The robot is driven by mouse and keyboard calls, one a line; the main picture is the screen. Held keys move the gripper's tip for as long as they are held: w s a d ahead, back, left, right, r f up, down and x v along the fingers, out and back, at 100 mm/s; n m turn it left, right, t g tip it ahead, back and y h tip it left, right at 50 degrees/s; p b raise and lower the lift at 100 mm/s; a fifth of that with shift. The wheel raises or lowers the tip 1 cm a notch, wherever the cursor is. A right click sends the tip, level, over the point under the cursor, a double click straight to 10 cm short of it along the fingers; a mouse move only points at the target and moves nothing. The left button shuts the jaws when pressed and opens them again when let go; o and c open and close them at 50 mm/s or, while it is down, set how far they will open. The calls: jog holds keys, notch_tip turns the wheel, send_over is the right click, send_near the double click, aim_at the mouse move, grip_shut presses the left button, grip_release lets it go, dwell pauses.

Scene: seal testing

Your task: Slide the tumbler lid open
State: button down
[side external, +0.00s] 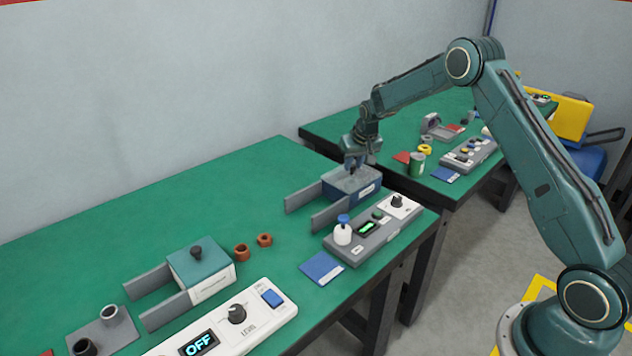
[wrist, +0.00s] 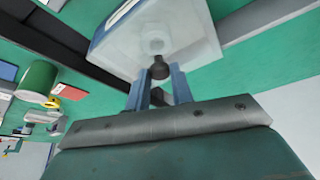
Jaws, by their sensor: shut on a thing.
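The tumbler is a blue box (side external: 360,193) with a clear, greyish lid (side external: 345,181) on top, near the right end of the near green table. Two grey rails reach out from its left side. My gripper (side external: 349,168) is over the lid, pointing down. In the wrist view, the lid (wrist: 195,35) is a translucent plate with a small dark knob (wrist: 158,67). The blue fingers of my gripper (wrist: 159,85) are shut on this knob. The lid appears to cover the box top; I cannot tell its exact offset.
A grey control panel (side external: 372,246) with a white bottle and knobs stands just in front of the tumbler. A teal-lidded box (side external: 202,264) with its own rails, brown rings and a white panel (side external: 262,322) are further left. The table behind the left rails is clear.

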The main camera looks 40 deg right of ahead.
jog(key=a, duration=1.3)
jog(key=shift+a, duration=0.35)
jog(key=c, duration=1.2)
grip_release()
jog(key=shift+r, duration=0.15)
jog(key=v, duration=1.3)
jog(key=shift+s+r, duration=0.2)
jog(key=shift+s, duration=0.05)
